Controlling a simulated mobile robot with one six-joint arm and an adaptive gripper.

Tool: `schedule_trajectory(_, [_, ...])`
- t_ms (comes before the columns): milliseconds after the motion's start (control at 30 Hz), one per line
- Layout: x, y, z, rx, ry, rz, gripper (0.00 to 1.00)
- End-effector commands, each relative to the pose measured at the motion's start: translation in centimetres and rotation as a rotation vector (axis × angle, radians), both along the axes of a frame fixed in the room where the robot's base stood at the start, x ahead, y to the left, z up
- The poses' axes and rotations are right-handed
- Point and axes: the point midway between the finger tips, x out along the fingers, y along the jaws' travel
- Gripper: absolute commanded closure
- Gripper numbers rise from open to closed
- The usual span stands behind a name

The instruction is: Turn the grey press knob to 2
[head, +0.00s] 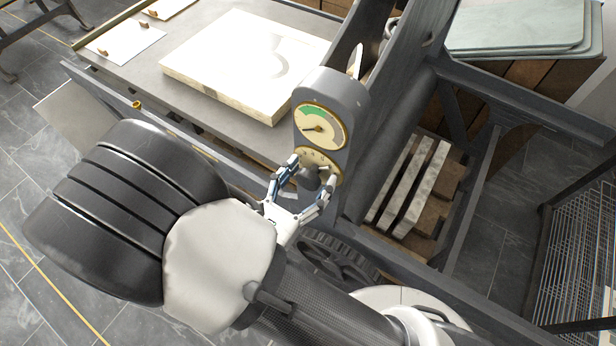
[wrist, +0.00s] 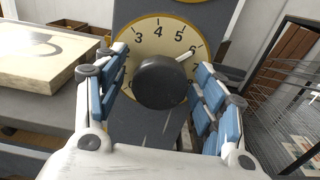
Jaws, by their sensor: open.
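The grey press knob (wrist: 160,84) is a dark round knob on a cream dial plate (wrist: 146,50) in the wrist view. Numerals 3, 4, 5 and 6 show along the plate's upper edge; the 2 cannot be made out. The knob's white pointer (wrist: 185,57) points up and right, close to the 6. My gripper (head: 311,170) is open, its blue-padded fingers on either side of the knob with gaps visible in the wrist view. In the head view the knob (head: 309,181) is partly hidden by the fingers.
A round gauge (head: 319,126) with a green sector sits above the knob on the same grey housing (head: 331,88). A pale stone slab (head: 240,60) lies on the press bed at left. The press frame (head: 400,95) rises close on the right; a wire rack (head: 577,255) stands farther right.

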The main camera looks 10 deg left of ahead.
Motion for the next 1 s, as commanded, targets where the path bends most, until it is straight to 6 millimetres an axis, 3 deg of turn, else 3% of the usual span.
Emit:
schedule_trajectory(700, [-0.03,0.02,0.0,0.0,0.0,0.0,0.81])
schedule_trajectory(1000, [-0.04,0.01,0.13,-0.037,0.015,0.0,0.81])
